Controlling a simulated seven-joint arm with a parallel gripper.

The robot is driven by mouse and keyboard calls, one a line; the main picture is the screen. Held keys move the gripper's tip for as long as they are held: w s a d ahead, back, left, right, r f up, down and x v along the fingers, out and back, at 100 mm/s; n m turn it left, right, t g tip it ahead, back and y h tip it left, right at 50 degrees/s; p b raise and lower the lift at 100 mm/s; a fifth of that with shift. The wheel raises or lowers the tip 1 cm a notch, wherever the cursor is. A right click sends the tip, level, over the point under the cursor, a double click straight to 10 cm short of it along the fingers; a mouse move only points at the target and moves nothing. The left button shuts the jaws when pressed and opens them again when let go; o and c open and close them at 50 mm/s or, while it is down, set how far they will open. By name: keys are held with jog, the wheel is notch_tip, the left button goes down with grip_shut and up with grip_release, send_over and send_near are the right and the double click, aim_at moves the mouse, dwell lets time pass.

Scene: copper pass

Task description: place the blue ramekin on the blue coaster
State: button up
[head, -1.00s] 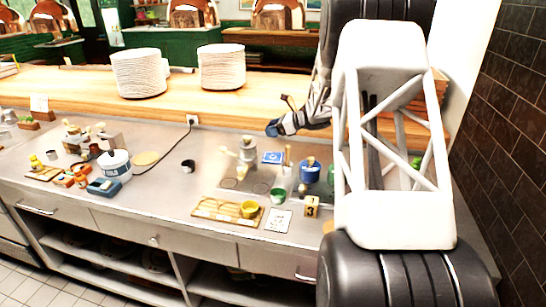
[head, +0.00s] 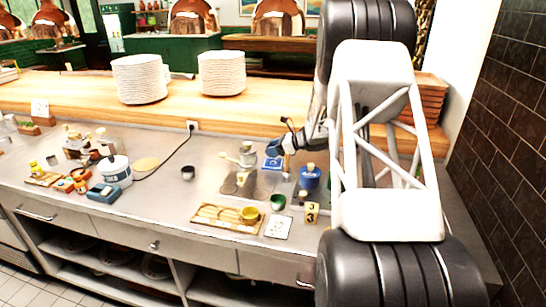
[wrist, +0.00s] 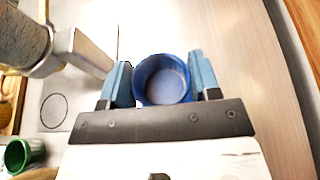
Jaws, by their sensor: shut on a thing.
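The blue ramekin (wrist: 162,80) sits between the two blue fingertips of my gripper (wrist: 160,84) in the wrist view. The gripper is shut on it, and its round open mouth faces the camera. The coaster does not show in the wrist view. Whether the ramekin touches it cannot be told.
A grey-white stand (head: 247,156) is close left of the gripper, also in the wrist view (wrist: 25,42). A blue lidded pot (head: 310,178) is to the right. A green cup (head: 277,202) and a yellow cup (head: 249,214) on a wooden tray (head: 213,217) are nearer the front.

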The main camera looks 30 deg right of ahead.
jog(key=shift+f, duration=1.8)
jog(key=shift+f, duration=0.15)
jog(key=o, duration=0.9)
jog(key=shift+r, duration=0.2)
jog(key=v, duration=1.2)
